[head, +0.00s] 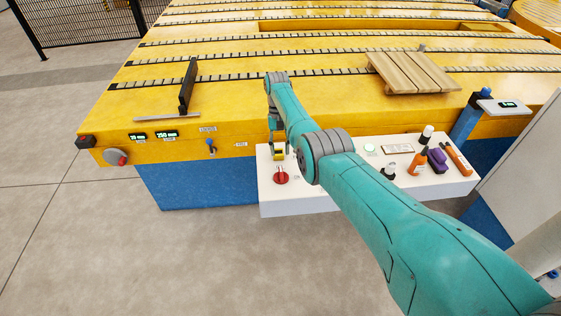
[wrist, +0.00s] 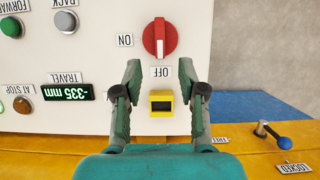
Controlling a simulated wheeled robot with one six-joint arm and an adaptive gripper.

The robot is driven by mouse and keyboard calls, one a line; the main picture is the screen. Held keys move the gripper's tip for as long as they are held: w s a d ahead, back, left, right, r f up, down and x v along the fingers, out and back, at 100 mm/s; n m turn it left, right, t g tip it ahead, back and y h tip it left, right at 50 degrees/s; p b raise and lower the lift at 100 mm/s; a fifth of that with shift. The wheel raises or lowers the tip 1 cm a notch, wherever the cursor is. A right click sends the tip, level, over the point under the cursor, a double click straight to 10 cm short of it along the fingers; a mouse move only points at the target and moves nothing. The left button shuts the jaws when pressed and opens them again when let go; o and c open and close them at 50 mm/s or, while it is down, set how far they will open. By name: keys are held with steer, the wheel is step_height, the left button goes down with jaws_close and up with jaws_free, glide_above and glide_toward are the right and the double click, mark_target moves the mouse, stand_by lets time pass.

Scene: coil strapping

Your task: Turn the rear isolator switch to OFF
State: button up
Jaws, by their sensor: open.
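A red round switch (wrist: 172,38) with a pale grey bar handle is on the white panel in the wrist view. Its bar lies up-down in that picture, in line with the OFF label (wrist: 160,72); the ON label (wrist: 125,40) is to the left. The red switch (head: 281,178) also shows in the head view, near the panel's left end. My gripper (wrist: 160,76) is open and empty, its fingertips beside the OFF label and apart from the switch.
A yellow block with a dark window (wrist: 160,96) sits between my fingers in the wrist view. A blue-knobbed lever (wrist: 282,142) is right. Bottles (head: 417,162) and tools stand on the panel's right part.

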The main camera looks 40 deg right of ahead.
steer(key=shift+v, duration=1.4)
